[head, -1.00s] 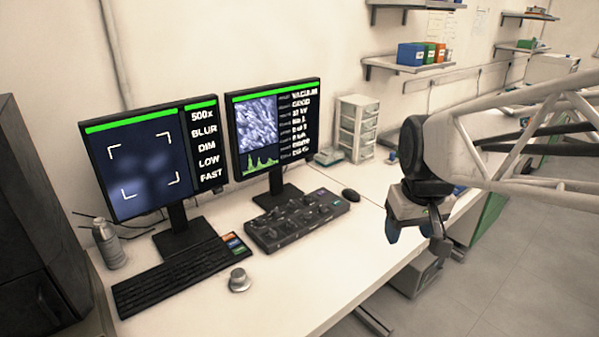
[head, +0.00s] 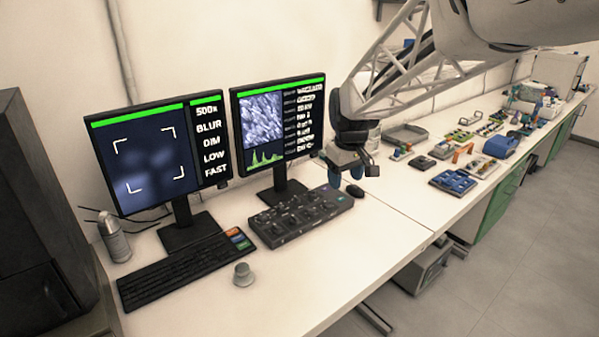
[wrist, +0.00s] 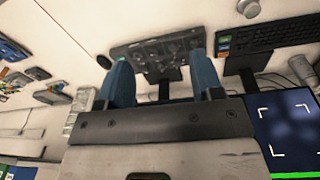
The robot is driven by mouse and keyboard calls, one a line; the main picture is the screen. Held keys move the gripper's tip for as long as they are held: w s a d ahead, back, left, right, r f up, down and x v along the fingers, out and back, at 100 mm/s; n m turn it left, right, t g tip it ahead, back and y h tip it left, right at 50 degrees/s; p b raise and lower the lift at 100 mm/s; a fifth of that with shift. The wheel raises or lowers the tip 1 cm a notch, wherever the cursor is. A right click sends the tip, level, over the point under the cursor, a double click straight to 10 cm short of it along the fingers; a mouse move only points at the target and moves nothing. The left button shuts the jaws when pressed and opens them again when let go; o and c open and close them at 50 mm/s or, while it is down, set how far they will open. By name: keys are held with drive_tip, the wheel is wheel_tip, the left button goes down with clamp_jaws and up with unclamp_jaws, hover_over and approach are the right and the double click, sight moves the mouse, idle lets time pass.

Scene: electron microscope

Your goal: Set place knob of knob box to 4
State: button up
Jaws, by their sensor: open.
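The knob box (head: 300,215) is a dark, low box with several knobs on top, lying on the desk in front of the right monitor. It also shows in the wrist view (wrist: 190,40), beyond my fingers. Which knob is the place knob, and what it is set to, is too small to read. My gripper (head: 346,176) is open and empty, its blue fingers above the desk near the box's right back end, apart from it. In the wrist view the two fingers (wrist: 163,75) stand wide apart with nothing between them.
Left monitor (head: 150,160) reads 500x, BLUR, DIM, LOW, FAST; the right monitor (head: 275,130) stands behind the box. A keyboard (head: 170,272), a loose round knob (head: 243,274) and a mouse (head: 355,191) lie nearby.

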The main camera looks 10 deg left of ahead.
drive_tip(key=w+a+f+n, duration=0.4)
drive_tip(key=w+a+f, duration=0.5)
drive_tip(key=w+a, duration=0.4)
drive_tip(key=n+g, duration=0.1)
drive_tip(key=n, duration=0.2)
hover_over(262, 213)
drive_tip(key=f, duration=1.3)
drive_tip(key=shift+d+f, duration=0.3)
drive_tip(key=shift+w+a+f, duration=0.1)
drive_tip(key=shift+a+f, duration=0.2)
drive_tip(key=shift+f, duration=0.1)
drive_tip(key=shift+f, duration=3.85)
